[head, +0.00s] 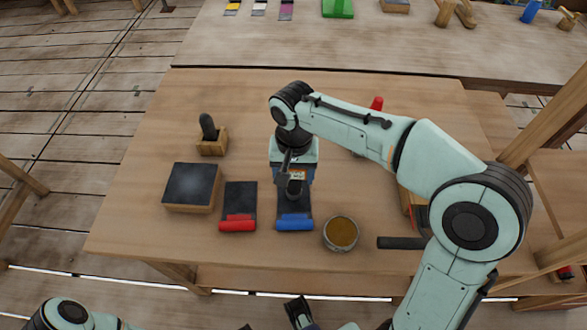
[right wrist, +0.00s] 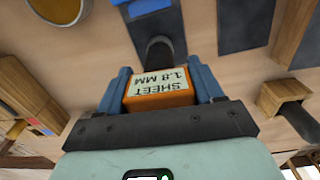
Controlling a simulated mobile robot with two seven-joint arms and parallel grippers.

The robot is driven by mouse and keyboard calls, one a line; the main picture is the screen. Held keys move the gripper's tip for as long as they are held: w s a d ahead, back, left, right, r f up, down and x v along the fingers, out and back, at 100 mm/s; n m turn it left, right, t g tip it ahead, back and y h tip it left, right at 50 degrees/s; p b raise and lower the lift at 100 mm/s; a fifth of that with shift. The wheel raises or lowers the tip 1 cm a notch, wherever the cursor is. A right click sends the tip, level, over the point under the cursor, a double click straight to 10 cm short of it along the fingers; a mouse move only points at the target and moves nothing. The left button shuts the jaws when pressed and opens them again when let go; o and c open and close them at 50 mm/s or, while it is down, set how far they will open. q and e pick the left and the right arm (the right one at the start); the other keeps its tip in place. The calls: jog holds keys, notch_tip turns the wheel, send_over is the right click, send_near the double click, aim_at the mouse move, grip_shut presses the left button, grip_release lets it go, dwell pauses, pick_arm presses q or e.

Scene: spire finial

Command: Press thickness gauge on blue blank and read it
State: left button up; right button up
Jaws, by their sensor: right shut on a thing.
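The thickness gauge (right wrist: 158,92) is an orange block with a pale label and a dark round foot. Its label, upside down in the right wrist view, reads "SHEET 1.8 MM". My right gripper (right wrist: 156,80) is shut on it, with a blue finger on each side. In the head view the gauge (head: 297,175) is over the blue blank (head: 294,223), a dark plate with a blue front edge. The foot appears to meet the plate; I cannot tell if it presses. My left gripper (head: 298,312) is partly visible at the bottom edge, its jaws unclear.
A similar red-edged blank (head: 238,225) lies just left. A dark-topped block (head: 191,187) and a wooden holder with a dark handle (head: 211,142) stand farther left. A round tin (head: 341,233) sits close on the right. The table's left front corner is clear.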

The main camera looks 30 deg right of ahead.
jog(key=shift+f, duration=0.35)
jog(key=o, duration=1.2)
jog(key=shift+o, duration=0.2)
notch_tip(320, 180, up, 13)
jog(key=p, duration=0.3)
jog(key=shift+r, duration=0.2)
jog(key=shift+s, duration=0.1)
